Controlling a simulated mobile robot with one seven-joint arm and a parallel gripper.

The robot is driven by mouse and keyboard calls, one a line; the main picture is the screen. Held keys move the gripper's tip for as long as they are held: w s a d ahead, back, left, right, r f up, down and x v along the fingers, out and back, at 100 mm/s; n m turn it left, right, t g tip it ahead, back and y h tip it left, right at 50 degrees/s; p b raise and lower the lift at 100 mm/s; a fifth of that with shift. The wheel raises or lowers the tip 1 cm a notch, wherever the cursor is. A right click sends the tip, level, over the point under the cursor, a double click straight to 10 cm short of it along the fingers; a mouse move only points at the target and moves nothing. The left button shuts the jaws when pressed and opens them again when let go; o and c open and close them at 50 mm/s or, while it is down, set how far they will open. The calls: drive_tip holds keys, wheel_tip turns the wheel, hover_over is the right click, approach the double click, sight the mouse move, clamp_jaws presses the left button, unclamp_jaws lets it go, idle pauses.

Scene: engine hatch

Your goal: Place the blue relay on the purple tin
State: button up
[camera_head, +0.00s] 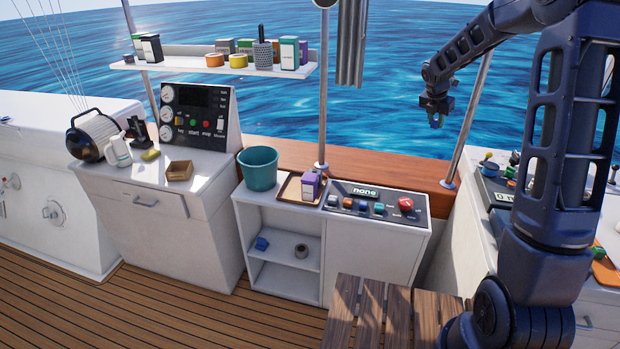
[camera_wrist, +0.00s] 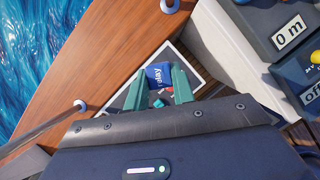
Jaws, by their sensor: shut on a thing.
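My gripper (camera_head: 437,118) is raised over the right part of the wooden ledge, against the sea. In the wrist view its two teal fingers (camera_wrist: 158,84) are shut on the blue relay (camera_wrist: 159,72), which has white lettering. In the head view the relay is too small to make out clearly. The purple tin (camera_head: 310,187), with a pale label, stands upright on the brown tray (camera_head: 289,187) on top of the white cabinet. My gripper is well to the right of the tin and above it. The tin's top looks bare.
A teal bucket (camera_head: 258,168) stands left of the tray. A control panel (camera_head: 375,202) with knobs and a red button lies right of it. Metal posts (camera_head: 467,125) rise from the ledge. A blue item (camera_head: 262,243) and a grey roll (camera_head: 301,251) sit on the cabinet shelf.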

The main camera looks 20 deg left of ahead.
drive_tip(key=s+a+f+n+y, duration=0.1)
drive_tip(key=s+a+n, duration=0.15)
drive_tip(key=a, duration=1.95)
drive_tip(key=n+y, duration=0.2)
drive_tip(key=n, duration=0.2)
hover_over(310, 175)
drive_tip(key=s, duration=0.2)
wheel_tip(310, 175, down, 2)
drive_tip(key=shift+t, duration=0.3)
drive_tip(key=f, duration=1.9)
drive_tip(key=shift+w+f, duration=0.2)
drive_tip(key=shift+f, duration=0.15)
drive_tip(key=o, duration=1)
drive_tip(key=v, duration=1.2)
drive_tip(key=shift+a, duration=0.15)
